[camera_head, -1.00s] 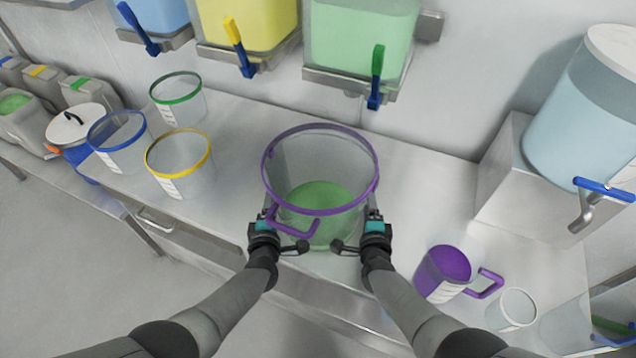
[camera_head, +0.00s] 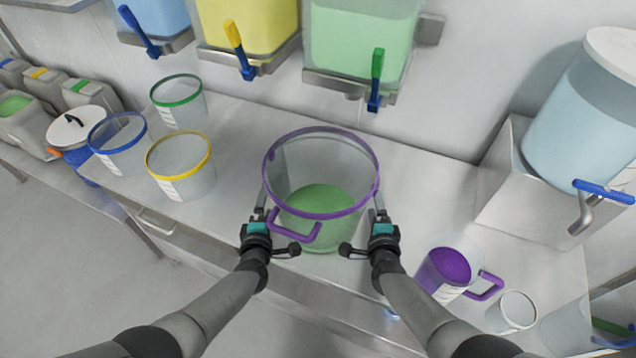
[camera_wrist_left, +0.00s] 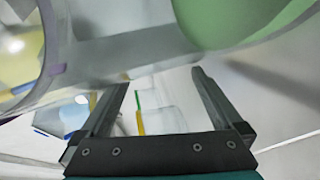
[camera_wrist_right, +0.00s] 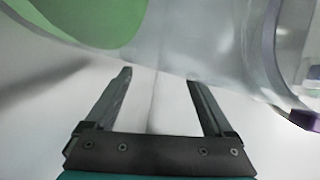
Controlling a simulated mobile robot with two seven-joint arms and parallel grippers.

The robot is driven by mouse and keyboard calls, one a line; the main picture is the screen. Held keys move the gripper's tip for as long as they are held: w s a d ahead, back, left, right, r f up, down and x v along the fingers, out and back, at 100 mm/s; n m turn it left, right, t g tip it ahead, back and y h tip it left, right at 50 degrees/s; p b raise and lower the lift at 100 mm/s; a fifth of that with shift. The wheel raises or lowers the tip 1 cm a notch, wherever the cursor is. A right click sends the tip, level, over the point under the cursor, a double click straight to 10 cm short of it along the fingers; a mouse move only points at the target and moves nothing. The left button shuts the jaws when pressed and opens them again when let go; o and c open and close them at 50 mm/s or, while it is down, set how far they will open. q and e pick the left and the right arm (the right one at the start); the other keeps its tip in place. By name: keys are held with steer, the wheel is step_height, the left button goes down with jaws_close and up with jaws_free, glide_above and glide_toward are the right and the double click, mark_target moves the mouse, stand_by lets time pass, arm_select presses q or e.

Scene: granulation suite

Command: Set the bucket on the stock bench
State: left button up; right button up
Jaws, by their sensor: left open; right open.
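The bucket (camera_head: 322,175) is clear, with a purple rim and handle and green contents at its bottom. It stands upright on the steel bench (camera_head: 425,195) in the middle of the head view. My left gripper (camera_head: 262,212) is open at the bucket's left side, and my right gripper (camera_head: 380,212) is open at its right side. In the left wrist view the bucket wall (camera_wrist_left: 120,50) lies just beyond the open fingers. The right wrist view also shows the wall (camera_wrist_right: 190,45) beyond empty open fingers. Whether any finger touches the wall is unclear.
Blue (camera_head: 118,145), green (camera_head: 178,102) and yellow-rimmed buckets (camera_head: 180,168) stand to the left. A purple jug (camera_head: 443,270) and a small clear cup (camera_head: 512,311) stand front right. Tanks with taps hang above; a green tap (camera_head: 376,80) is behind the bucket. A drum (camera_head: 585,110) stands right.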

steer(key=shift+o, duration=0.7)
arm_select(q)
steer(key=shift+s, duration=0.5)
arm_select(e)
steer(key=shift+s, duration=0.6)
arm_select(q)
steer(key=v, duration=1.1)
steer(key=shift+r, duration=0.15)
arm_select(e)
steer(key=v, duration=1.1)
steer(key=shift+w+r, duration=0.1)
